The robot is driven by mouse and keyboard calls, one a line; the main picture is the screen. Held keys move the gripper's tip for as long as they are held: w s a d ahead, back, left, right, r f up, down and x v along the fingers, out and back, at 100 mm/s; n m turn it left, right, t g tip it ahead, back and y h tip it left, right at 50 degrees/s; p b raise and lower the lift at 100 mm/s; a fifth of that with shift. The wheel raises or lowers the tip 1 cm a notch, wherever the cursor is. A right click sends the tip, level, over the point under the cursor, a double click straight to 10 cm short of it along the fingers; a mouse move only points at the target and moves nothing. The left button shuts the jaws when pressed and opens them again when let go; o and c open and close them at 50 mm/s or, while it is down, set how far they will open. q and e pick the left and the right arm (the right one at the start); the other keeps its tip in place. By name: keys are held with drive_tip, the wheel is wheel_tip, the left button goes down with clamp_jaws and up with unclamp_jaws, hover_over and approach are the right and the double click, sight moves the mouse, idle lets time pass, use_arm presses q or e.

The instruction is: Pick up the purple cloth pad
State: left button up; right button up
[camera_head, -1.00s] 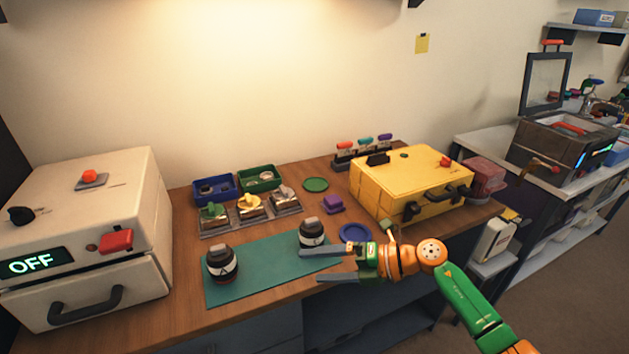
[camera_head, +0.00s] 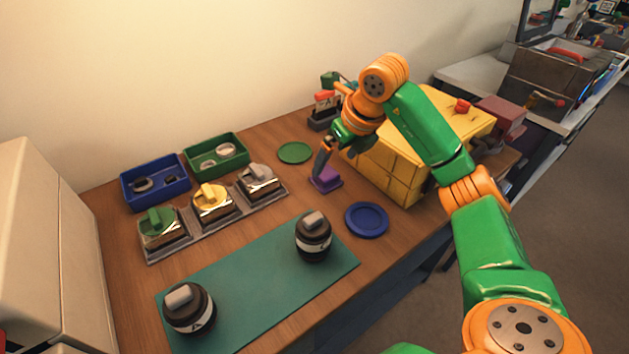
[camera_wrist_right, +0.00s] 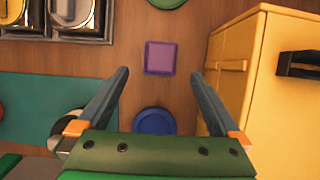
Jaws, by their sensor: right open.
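The purple cloth pad (camera_head: 325,179) lies on the wooden table between the green disc and the blue dish, left of the yellow box. In the right wrist view the pad (camera_wrist_right: 160,57) is a small purple square ahead of and between the two finger lines. My right gripper (camera_head: 325,158) points down at the pad from above, its fingers close to it in the head view. In the right wrist view the right gripper (camera_wrist_right: 163,80) has its fingers wide apart with nothing between them. My left gripper is not in view.
The yellow box (camera_head: 400,165) stands close on the pad's right. A blue dish (camera_head: 366,219) and a green disc (camera_head: 295,152) lie nearby. A teal mat (camera_head: 255,295) holds two dark lens barrels (camera_head: 313,240). Blue (camera_head: 152,184) and green (camera_head: 216,155) bins stand left.

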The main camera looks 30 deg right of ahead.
sight(327, 173)
drive_tip(key=p+x, duration=0.1)
drive_tip(key=x, duration=0.5)
drive_tip(key=shift+w+f+p, duration=0.1)
drive_tip(key=shift+f+p, duration=0.1)
drive_tip(key=shift+p, duration=0.1)
drive_tip(key=shift+w+f, duration=0.2)
drive_tip(key=shift+f, duration=0.1)
drive_tip(key=c, duration=1.3)
drive_tip(key=shift+d+r+b, duration=0.1)
drive_tip(key=shift+r+b, duration=0.35)
drive_tip(key=shift+r, duration=1)
drive_tip(key=s+a+r, duration=0.1)
drive_tip(key=s+r, duration=0.2)
drive_tip(key=s, duration=0.1)
drive_tip(key=s+a+r, duration=0.2)
drive_tip(key=s+r, duration=0.1)
drive_tip(key=s, duration=0.2)
drive_tip(key=s+a+r, duration=0.1)
drive_tip(key=s+r, duration=0.3)
drive_tip(key=shift+s+a+r, duration=0.1)
drive_tip(key=shift+s+a, duration=0.1)
drive_tip(key=shift+a, duration=0.05)
